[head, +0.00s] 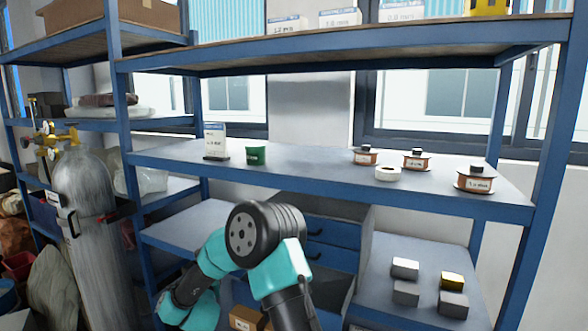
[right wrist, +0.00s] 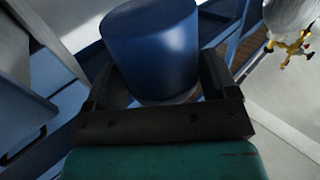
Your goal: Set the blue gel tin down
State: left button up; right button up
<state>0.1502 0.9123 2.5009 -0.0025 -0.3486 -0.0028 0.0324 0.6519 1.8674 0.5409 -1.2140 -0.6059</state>
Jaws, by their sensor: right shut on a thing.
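The blue gel tin (right wrist: 150,50) fills the upper middle of the right wrist view. My right gripper (right wrist: 158,85) is shut on it, with one dark finger on each side. In the head view I cannot make out the tin; an arm of mine with teal links crosses the bottom middle, in front of the lower shelf. My left gripper is in neither view.
The middle shelf (head: 310,174) holds a label card (head: 215,141), a green tin (head: 256,155), a white tape roll (head: 388,173) and orange spools (head: 473,180). Its middle is clear. Small blocks (head: 405,268) lie on the lower right shelf. A gas cylinder (head: 88,220) stands left.

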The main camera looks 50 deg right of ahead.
jog(key=s+d+r+m+g+h, duration=0.1)
jog(key=s+d+r, duration=0.4)
jog(key=r, duration=0.8)
jog(key=s+d+r+m+g+h, duration=0.1)
jog(key=s+d+r, duration=0.4)
jog(key=s+r, duration=0.4)
jog(key=s+d+r+m+g+h, duration=0.1)
jog(key=s+d+r, duration=0.4)
jog(key=r, duration=1.4)
jog(key=s+h, duration=0.1)
jog(key=s, duration=0.2)
jog(key=shift+d+m+g, duration=0.3)
jog(key=shift+d, duration=0.1)
jog(key=shift+d, duration=0.1)
jog(key=x, duration=0.5)
jog(key=f+x, duration=0.1)
jog(key=x, duration=1)
jog(key=shift+w+f, duration=0.1)
jog(key=shift+f, duration=0.15)
jog(key=shift+a, duration=0.2)
jog(key=shift+f, duration=1.7)
